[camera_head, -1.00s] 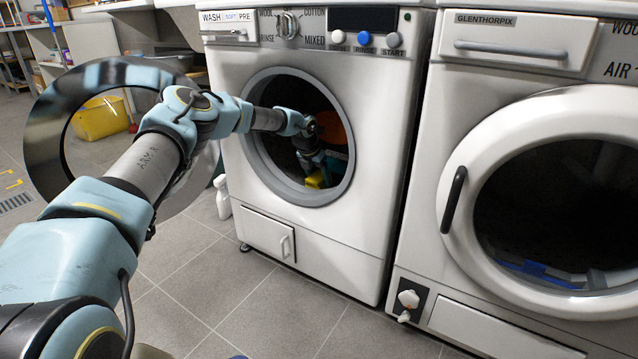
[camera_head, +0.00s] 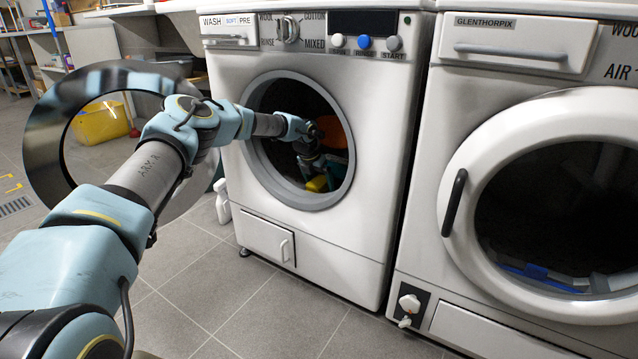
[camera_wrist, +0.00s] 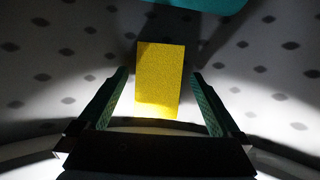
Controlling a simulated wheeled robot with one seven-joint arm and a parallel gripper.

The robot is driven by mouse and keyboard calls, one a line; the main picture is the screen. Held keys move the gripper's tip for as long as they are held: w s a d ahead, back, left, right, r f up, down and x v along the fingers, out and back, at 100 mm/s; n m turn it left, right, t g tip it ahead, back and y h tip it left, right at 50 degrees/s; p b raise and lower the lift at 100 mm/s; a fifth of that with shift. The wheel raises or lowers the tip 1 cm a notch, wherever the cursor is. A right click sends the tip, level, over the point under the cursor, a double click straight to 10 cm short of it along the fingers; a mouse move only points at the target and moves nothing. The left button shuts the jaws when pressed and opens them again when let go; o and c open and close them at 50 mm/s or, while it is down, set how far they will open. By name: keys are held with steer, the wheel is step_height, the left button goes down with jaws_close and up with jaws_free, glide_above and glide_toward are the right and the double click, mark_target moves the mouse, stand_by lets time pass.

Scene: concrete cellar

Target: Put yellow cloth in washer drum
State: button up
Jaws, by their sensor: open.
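The yellow cloth (camera_wrist: 160,80) lies on the perforated inner wall of the washer drum (camera_wrist: 60,75) in the wrist view, flat and rectangular. In the head view the cloth (camera_head: 317,183) shows low inside the left washer's round opening. My gripper (camera_wrist: 162,90) is inside the drum, open, with one finger on each side of the cloth's near part. No contact between fingers and cloth is visible. In the head view my gripper (camera_head: 311,160) is partly dark and hard to make out. The washer door (camera_head: 52,190) stands open to the left, behind my arm.
An orange item (camera_head: 332,132) lies in the drum beside my wrist, and a teal item (camera_wrist: 205,15) is at the top of the wrist view. The metal opening rim (camera_head: 310,200) surrounds my arm. A second machine (camera_head: 560,200) stands at right, its door shut.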

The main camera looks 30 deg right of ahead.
mark_target(313, 185)
steer(key=p+v, duration=0.2)
steer(key=v, duration=0.5)
steer(key=shift+a+r+p, duration=0.1)
steer(key=shift+r+p, duration=0.2)
steer(key=shift+p, duration=0.1)
steer(key=shift+a, duration=0.1)
